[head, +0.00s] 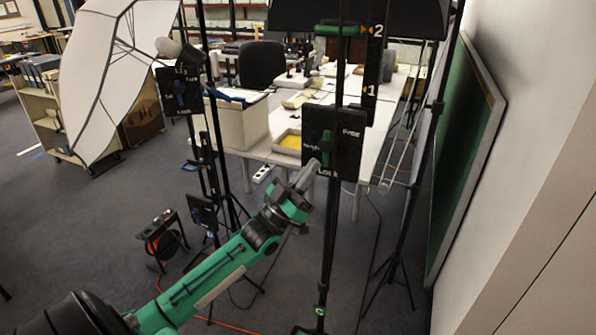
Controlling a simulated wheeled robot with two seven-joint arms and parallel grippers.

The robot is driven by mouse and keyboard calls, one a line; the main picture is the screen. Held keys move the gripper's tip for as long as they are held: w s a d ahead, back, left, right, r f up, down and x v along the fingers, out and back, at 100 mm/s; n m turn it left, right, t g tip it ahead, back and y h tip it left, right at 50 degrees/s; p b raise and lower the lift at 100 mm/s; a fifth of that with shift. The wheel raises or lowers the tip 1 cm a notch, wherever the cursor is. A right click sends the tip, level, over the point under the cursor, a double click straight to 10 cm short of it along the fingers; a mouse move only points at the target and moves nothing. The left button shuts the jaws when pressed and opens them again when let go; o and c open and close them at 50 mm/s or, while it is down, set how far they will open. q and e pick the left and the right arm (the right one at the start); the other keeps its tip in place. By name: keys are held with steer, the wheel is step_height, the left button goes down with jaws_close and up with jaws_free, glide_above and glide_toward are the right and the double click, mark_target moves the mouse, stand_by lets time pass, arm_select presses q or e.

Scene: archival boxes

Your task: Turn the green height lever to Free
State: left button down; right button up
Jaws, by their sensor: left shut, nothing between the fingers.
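The green height lever (325,148) stands about upright on a black panel (347,155) on a vertical black pole. "Free" is printed at the panel's upper right and a label that seems to read "Lock" at its bottom. The lever's lower end points toward that bottom label. My left gripper (308,174) is shut and empty, its tips just below and left of the lever, over the panel's lower left edge. I cannot tell whether it touches the panel or lever. My right gripper is not in view.
Above the panel, a green bar (340,30) crosses the pole beside a scale marked 1 and 2. A white umbrella (105,65) and a second stand with a black panel (180,90) are at left. A green board (468,150) leans at right. White tables stand behind.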

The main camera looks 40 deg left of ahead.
arm_select(q)
steer(key=shift+w+d, duration=0.1)
steer(key=shift+w, duration=0.15)
